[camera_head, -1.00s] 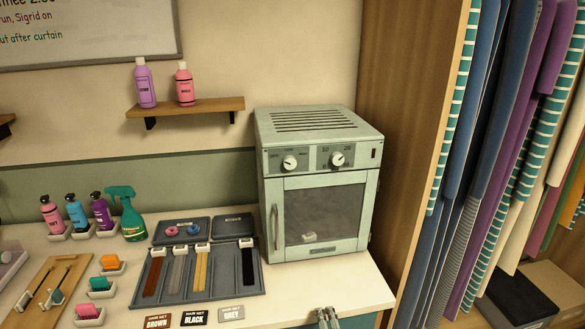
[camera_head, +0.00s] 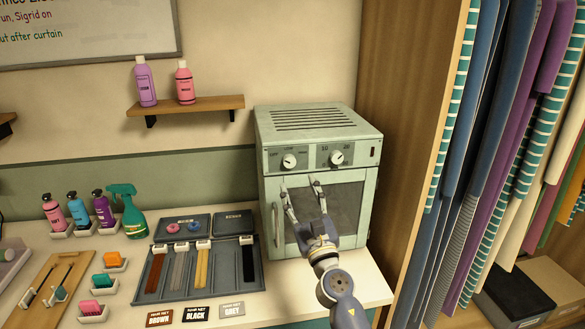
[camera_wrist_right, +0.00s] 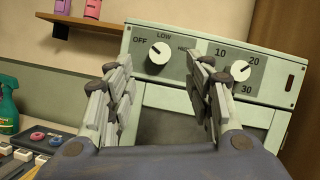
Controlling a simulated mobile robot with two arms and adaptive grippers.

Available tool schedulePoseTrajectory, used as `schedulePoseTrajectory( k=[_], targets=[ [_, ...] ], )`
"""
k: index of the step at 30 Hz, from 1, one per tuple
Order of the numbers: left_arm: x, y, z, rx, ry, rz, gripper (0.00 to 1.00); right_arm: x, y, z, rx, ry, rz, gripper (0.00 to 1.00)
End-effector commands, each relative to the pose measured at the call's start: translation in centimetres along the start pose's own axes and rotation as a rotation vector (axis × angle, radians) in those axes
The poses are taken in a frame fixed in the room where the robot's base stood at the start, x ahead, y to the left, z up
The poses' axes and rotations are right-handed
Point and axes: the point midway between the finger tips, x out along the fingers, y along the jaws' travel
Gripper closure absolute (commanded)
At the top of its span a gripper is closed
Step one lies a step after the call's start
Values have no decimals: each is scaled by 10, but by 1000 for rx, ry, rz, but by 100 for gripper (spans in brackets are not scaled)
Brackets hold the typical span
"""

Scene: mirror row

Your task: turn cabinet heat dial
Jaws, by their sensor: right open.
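The pale green cabinet (camera_head: 315,117) stands on the counter with its door shut. Its left dial, the heat dial (camera_head: 289,161), is a white knob on a grey panel. In the right wrist view the heat dial (camera_wrist_right: 159,53) has OFF, LOW and a partly hidden label around it, and its pointer looks turned toward the upper left. The right dial (camera_head: 337,158) is marked with numbers; it also shows in the wrist view (camera_wrist_right: 240,70). My right gripper (camera_head: 299,183) is open and empty in front of the door, just below the dials, apart from both. My left gripper is out of view.
A hair tray (camera_head: 206,291) and small pots stand left of the cabinet. A spray bottle (camera_head: 127,212) is farther left. A wall shelf (camera_head: 186,105) holds two bottles. Hanging clothes (camera_head: 505,150) and a wooden panel (camera_head: 402,110) are close on the right.

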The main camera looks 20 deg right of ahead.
Motion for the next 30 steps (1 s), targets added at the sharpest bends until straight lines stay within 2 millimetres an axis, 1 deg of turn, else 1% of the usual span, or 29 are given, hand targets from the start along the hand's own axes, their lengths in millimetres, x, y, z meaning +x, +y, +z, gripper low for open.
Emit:
schedulePoseTrajectory(
  k=[1,6,9,12,18,27,29,30],
  targets=[
    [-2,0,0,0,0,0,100,11,-1,2,2,-2,-2,52],
    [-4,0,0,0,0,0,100,40,-1,0,2,0,-3,52],
    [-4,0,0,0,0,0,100,54,-1,1,2,-1,-2,52],
    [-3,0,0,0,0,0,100,65,0,0,2,0,-2,52],
    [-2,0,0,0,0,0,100,76,-1,-1,3,2,-2,52],
    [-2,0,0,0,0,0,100,77,0,0,3,1,-1,52],
    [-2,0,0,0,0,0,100,77,0,0,3,1,-1,65],
    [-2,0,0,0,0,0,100,77,0,0,3,1,-1,74]
  ],
)
